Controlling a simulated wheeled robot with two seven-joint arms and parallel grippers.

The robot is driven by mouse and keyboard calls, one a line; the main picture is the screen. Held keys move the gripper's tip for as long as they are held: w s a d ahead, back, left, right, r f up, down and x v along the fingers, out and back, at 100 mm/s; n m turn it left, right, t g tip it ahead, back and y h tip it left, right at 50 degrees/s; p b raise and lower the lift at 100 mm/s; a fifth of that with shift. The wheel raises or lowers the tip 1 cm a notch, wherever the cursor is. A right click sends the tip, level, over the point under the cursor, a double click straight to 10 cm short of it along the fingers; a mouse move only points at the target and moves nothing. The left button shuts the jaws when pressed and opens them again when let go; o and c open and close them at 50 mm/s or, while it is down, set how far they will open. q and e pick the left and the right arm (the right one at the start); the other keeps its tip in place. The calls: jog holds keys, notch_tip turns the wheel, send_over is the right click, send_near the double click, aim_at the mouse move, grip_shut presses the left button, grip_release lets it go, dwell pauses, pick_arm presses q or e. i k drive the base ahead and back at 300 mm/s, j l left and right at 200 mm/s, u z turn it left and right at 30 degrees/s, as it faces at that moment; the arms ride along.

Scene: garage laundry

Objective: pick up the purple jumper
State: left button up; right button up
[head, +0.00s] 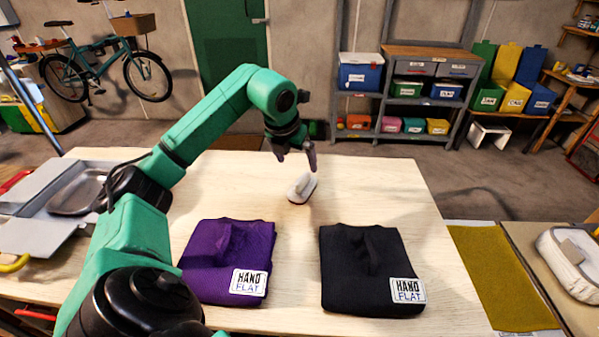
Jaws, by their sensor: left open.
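The purple jumper (213,270) lies folded on the light wooden table, left of centre, with a white label reading "HAND FLAT" at its lower right corner. A folded black jumper (353,285) with a similar label lies to its right. My left gripper (296,160) is open and empty, pointing down above the far part of the table, beyond both jumpers. It is near a small white and dark brush-like object (302,188). My right gripper does not show.
A grey open case with a metal tray (78,190) stands at the table's left. A mustard mat (503,275) and a cream bag (570,262) lie off to the right. The table (400,190) is clear around the jumpers and towards its far right corner.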

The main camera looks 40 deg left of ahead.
aim_at(225, 260)
jog(key=k+l, duration=1.15)
jog(key=l, duration=0.25)
